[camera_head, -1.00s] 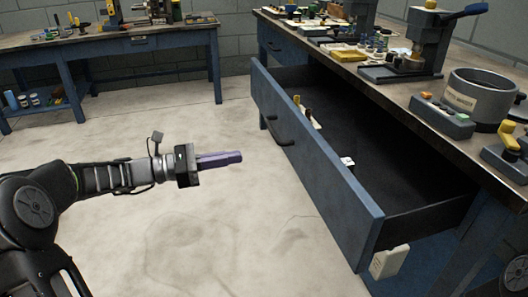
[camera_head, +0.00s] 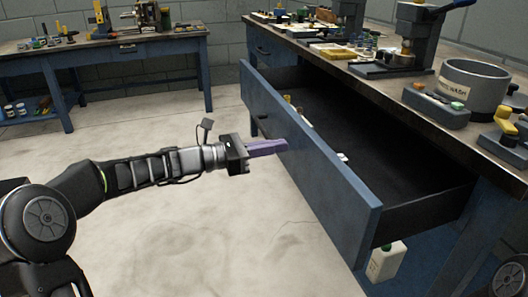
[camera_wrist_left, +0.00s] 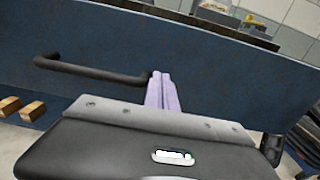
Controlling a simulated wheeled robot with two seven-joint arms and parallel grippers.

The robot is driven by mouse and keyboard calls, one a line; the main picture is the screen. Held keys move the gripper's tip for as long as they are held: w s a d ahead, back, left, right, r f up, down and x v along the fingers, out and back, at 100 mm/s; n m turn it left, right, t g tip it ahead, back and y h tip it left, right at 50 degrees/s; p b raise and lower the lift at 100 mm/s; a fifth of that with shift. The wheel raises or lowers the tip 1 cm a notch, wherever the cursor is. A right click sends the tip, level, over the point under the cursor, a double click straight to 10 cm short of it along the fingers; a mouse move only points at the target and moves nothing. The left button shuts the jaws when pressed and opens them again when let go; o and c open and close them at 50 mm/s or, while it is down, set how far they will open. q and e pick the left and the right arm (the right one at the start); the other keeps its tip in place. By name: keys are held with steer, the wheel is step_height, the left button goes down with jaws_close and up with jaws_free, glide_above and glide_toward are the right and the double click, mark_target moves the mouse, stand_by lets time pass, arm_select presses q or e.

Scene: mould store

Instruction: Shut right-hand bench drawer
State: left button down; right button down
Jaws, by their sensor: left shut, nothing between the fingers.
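The right-hand bench drawer (camera_head: 335,178) is a long blue-fronted drawer with a dark inside, pulled well out from under the bench. A few small items lie in it. My left gripper (camera_head: 284,146) has purple fingers, shut and empty, at the outer face of the drawer front. In the left wrist view the fingers (camera_wrist_left: 161,92) point at the blue front beside the right end of the black bar handle (camera_wrist_left: 90,70). I cannot tell whether they touch it. The handle is partly hidden behind the gripper in the head view. My right gripper is not in view.
The bench top (camera_head: 375,82) carries a grey pot (camera_head: 468,88), presses and small tools. A white bottle (camera_head: 386,262) stands beneath the drawer's near end. Another blue bench (camera_head: 100,52) stands at the back left. The floor left of the drawer is clear.

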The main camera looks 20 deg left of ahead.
arm_select(q)
steer(key=shift+d, duration=0.1)
stand_by(0.3)
